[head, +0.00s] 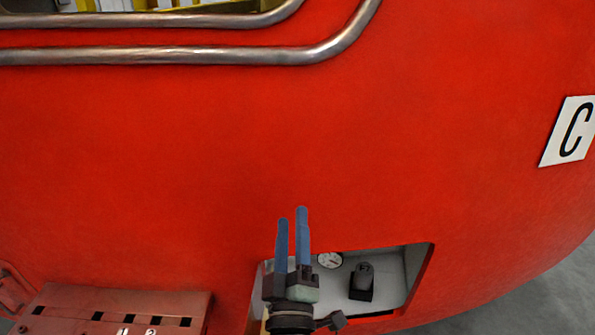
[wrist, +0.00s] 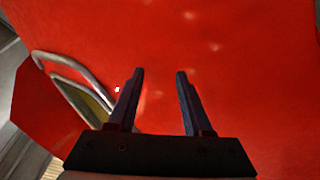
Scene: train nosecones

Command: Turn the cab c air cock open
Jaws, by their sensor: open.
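The red cab nose with a white "C" plate (head: 566,131) fills the head view. Low in it is a pale recess (head: 412,262) with a dark, blocky fitting (head: 362,280) that has a rounded top and a small marking. I cannot tell for sure that this fitting is the air cock, or how it is turned. My gripper (head: 291,216) points up in front of the recess's left side and hides that part. Its two blue fingers are apart and empty. The wrist view shows the open fingers (wrist: 160,72) against the red shell, with no cock between them.
A small round gauge (head: 329,260) sits in the recess beside my gripper. A red step with slots (head: 120,306) juts out at lower left. Metal rails (head: 190,56) run along the upper left. Grey floor (head: 545,295) shows at lower right.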

